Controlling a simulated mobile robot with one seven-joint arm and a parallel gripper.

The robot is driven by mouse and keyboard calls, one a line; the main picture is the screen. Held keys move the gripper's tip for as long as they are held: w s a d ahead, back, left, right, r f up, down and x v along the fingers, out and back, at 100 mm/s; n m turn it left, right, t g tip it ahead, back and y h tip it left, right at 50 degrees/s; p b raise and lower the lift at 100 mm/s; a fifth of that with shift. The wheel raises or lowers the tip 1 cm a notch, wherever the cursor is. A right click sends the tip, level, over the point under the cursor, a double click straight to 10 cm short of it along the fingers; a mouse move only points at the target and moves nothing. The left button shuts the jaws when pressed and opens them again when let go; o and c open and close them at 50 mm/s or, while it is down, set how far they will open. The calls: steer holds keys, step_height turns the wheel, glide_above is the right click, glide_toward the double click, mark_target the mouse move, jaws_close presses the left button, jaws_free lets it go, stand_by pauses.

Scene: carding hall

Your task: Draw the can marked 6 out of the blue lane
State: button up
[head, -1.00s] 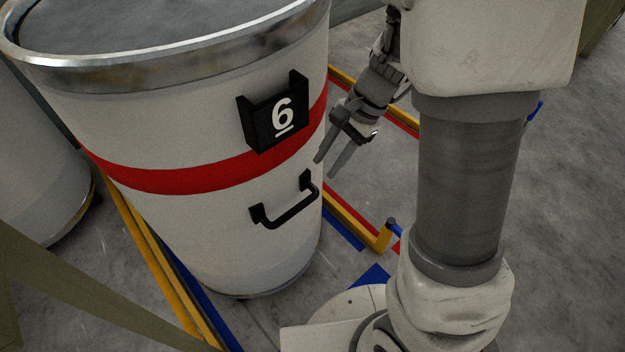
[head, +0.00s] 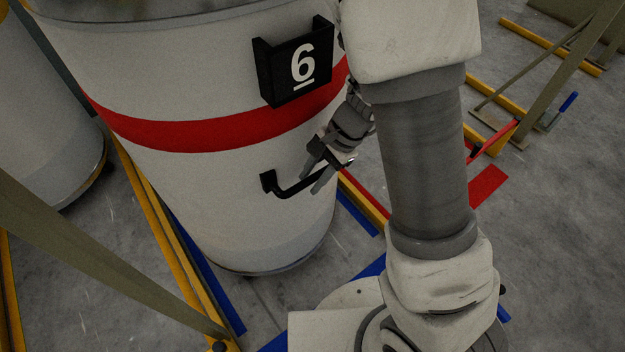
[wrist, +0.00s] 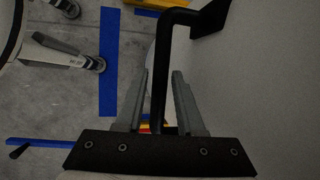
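The can marked 6 (head: 200,185) is a tall white drum with a red band and a metal rim. It stands upright on the floor between yellow rails and blue floor tape. Its black number plate (head: 298,62) shows a white 6. Below it is a black bar handle (head: 278,191). My gripper (head: 312,180) is at the right part of this handle. In the wrist view, the handle (wrist: 176,16) runs between the two fingers of my gripper (wrist: 160,75), with narrow gaps on both sides. The can's wall is close on the right there.
A yellow rail (head: 160,225) with blue tape (head: 215,290) runs along the can's left. Another yellow rail (head: 365,202) is at its right. A second white can (head: 40,130) stands at far left. An olive beam (head: 100,255) crosses the lower left.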

steer(key=shift+f, duration=0.15)
jaws_close()
stand_by(1.4)
